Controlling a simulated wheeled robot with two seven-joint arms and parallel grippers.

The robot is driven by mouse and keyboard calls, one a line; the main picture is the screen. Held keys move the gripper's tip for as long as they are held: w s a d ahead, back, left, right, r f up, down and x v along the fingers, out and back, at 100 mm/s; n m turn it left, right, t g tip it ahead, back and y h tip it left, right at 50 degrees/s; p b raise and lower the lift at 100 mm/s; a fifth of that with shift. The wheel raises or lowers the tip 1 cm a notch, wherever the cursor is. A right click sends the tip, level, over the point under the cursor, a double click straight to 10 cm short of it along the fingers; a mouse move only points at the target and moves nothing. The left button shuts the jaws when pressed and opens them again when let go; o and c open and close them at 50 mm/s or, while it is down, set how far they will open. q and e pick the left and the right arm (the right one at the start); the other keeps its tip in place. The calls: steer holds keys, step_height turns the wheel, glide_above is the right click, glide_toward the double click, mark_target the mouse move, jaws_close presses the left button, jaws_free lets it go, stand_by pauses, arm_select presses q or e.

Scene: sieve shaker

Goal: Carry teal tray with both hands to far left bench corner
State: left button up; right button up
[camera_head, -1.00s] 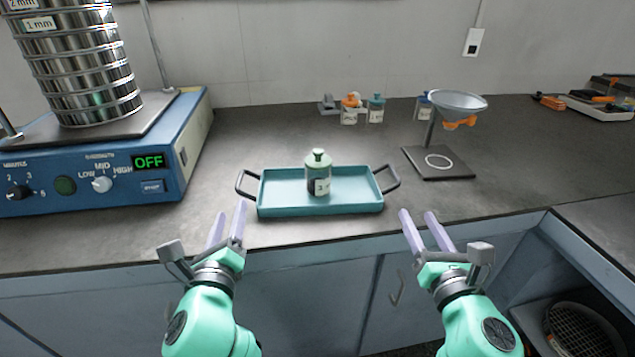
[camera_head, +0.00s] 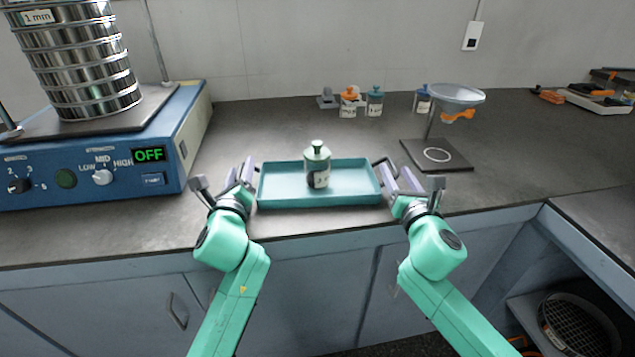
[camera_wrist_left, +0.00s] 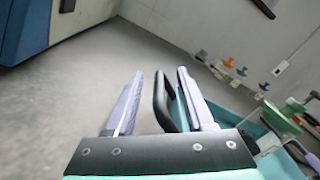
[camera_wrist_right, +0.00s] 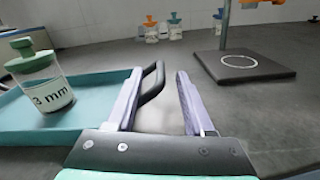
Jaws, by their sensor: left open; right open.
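The teal tray (camera_head: 345,190) lies flat on the bench with a black handle at each end. A jar with a green lid (camera_head: 317,165) stands upright on it; the right wrist view shows its label reading 3 mm (camera_wrist_right: 50,95). My left gripper (camera_head: 243,173) is open at the tray's left end. In the left wrist view the left handle (camera_wrist_left: 160,100) lies between its fingers. My right gripper (camera_head: 393,178) is open at the right end. In the right wrist view the right handle (camera_wrist_right: 152,80) is between its fingers, nearer the left finger.
A blue sieve shaker (camera_head: 185,140) with a sieve stack (camera_head: 85,70) occupies the left of the bench. A funnel stand (camera_head: 437,155) is right of the tray. Several small jars (camera_head: 375,102) stand behind. Bare bench lies between shaker and tray.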

arm_select(q)
steer(key=shift+w+a, duration=0.1)
steer(key=shift+w, duration=0.7)
arm_select(e)
steer(key=shift+w+a, duration=0.1)
steer(key=shift+w, duration=0.7)
arm_select(q)
jaws_close()
arm_select(e)
jaws_close()
arm_select(q)
steer(key=shift+s, duration=0.1)
arm_select(e)
steer(key=shift+s, duration=0.1)
steer(key=shift+r, duration=0.1)
